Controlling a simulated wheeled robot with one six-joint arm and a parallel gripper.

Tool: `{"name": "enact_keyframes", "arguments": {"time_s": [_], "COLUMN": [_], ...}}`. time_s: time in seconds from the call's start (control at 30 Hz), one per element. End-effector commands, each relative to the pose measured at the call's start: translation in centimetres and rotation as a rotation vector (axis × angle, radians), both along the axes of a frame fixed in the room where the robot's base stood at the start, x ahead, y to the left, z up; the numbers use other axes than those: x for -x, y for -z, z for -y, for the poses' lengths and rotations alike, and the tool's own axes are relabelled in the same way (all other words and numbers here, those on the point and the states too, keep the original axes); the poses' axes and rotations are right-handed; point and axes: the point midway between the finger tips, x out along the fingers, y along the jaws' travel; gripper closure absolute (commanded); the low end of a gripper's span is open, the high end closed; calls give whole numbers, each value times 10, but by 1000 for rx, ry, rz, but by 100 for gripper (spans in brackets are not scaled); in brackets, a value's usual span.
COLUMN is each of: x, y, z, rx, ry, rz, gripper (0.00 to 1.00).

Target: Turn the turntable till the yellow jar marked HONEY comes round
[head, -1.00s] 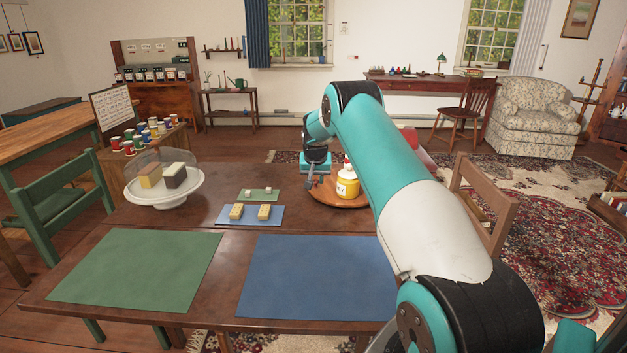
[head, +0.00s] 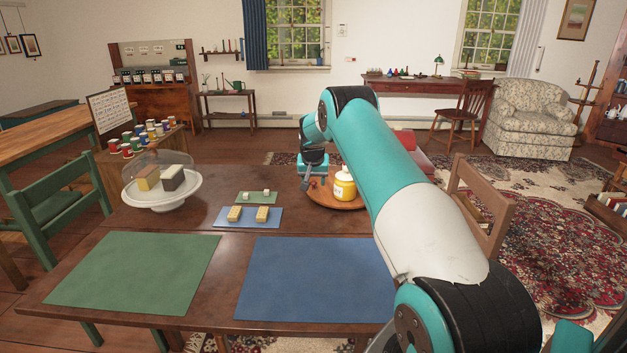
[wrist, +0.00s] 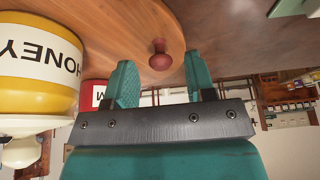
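The round wooden turntable (head: 322,199) stands at the back right of the table, partly hidden by my arm. On it is the yellow jar (head: 344,187) with a white label and pale top. The wrist view, upside down, shows this jar marked HONEY (wrist: 40,62) at the left. A red jar (wrist: 97,93) with a partly hidden label shows behind a finger. A red-brown knob (wrist: 159,55) stands up near the turntable's rim. My gripper (wrist: 159,64) is open, its teal fingers on either side of the knob in the picture; I see no contact. In the head view my gripper (head: 311,178) is over the turntable's left side.
Left of the turntable are a small green mat (head: 250,197), a blue mat with two yellow blocks (head: 247,221) and a domed cake stand (head: 160,195). Large green (head: 135,272) and blue (head: 315,280) mats lie bare in front. A chair (head: 487,205) stands at the right.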

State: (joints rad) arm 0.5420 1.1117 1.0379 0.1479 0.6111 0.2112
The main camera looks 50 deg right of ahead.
Motion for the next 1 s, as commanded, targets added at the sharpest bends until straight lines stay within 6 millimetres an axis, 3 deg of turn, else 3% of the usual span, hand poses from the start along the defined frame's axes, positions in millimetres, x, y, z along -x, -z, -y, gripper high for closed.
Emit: {"name": "enact_keyframes", "arguments": {"time_s": [0.17, 0.27, 0.7, 1.0], "x": [1, 4, 31, 43], "y": [-5, -17, -117, -157], "z": [-2, -5, -36, -49], "rx": [0, 1, 2, 0], "ry": [-1, -1, 0, 0], "rz": [0, 2, 3, 0], "gripper": [50, 50, 50, 50]}}
